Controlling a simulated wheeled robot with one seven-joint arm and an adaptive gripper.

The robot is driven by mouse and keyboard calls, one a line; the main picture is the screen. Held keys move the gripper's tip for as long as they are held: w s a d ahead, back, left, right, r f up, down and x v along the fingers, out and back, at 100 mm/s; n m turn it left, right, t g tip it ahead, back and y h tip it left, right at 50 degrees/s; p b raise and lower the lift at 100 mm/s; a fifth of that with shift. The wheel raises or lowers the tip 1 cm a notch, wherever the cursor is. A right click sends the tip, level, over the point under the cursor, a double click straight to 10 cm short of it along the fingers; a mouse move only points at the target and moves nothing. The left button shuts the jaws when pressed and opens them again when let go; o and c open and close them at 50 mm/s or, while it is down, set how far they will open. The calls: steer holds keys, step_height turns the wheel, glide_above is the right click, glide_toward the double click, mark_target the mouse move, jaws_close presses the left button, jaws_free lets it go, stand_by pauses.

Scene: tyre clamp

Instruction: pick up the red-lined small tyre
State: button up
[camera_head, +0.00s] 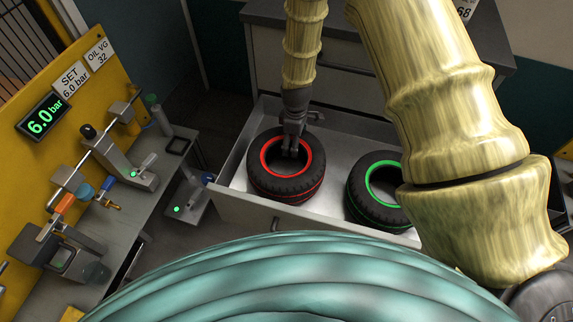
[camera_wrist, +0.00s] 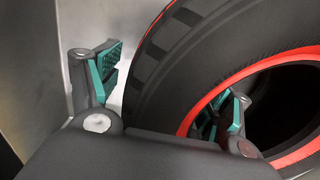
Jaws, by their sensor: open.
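The red-lined small tyre (camera_head: 286,181) lies flat in the left part of an open metal drawer in the head view. My gripper (camera_head: 293,146) reaches down over the tyre's far rim. In the wrist view the tyre (camera_wrist: 205,60) fills the right half. My gripper (camera_wrist: 165,95) is open there, with one teal-padded finger outside the tread and the other inside the red-lined hole. The tyre wall stands between the two fingers. A gap shows between the outer finger and the tread; I cannot tell whether the inner finger touches.
A green-lined tyre (camera_head: 375,196) lies to the right in the same drawer (camera_head: 234,203). The drawer's front wall is close to the red-lined tyre. A grey bench (camera_head: 165,200) with valves and a yellow panel (camera_head: 75,75) with a gauge reading 6.0 bar stand at the left.

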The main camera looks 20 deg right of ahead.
steer(key=shift+f, duration=0.75)
jaws_close()
steer(key=shift+r, duration=0.15)
